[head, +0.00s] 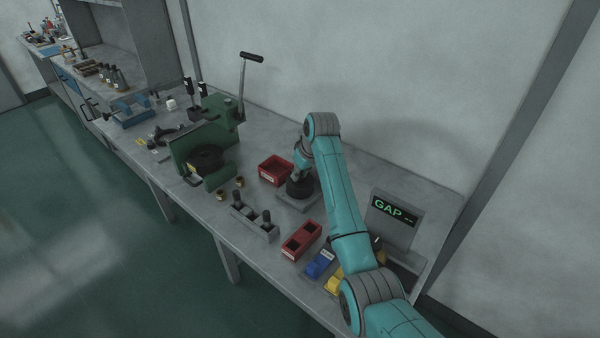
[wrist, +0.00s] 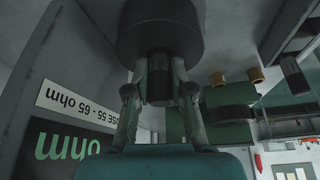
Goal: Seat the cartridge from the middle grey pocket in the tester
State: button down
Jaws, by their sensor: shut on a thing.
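In the head view my gripper (head: 299,174) is above a dark round part (head: 300,188) on a grey plate (head: 293,202), the tester as far as I can tell. In the wrist view my gripper (wrist: 159,66) is shut on a dark cylinder (wrist: 158,90), the cartridge. The cylinder's far end meets or overlaps the wide round part (wrist: 160,28); I cannot tell how deep it sits. The display (head: 394,212) reads "GAP".
A red bin (head: 274,170) stands close behind the gripper. A red tray (head: 301,241), blue block (head: 320,263) and yellow block (head: 335,281) line the front. A green press (head: 207,150) stands left. My arm covers part of the bench right of the tester.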

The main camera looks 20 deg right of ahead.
jog(key=c, duration=1)
grip_release()
jog(key=v, duration=1.2)
jog(key=shift+r, duration=0.1)
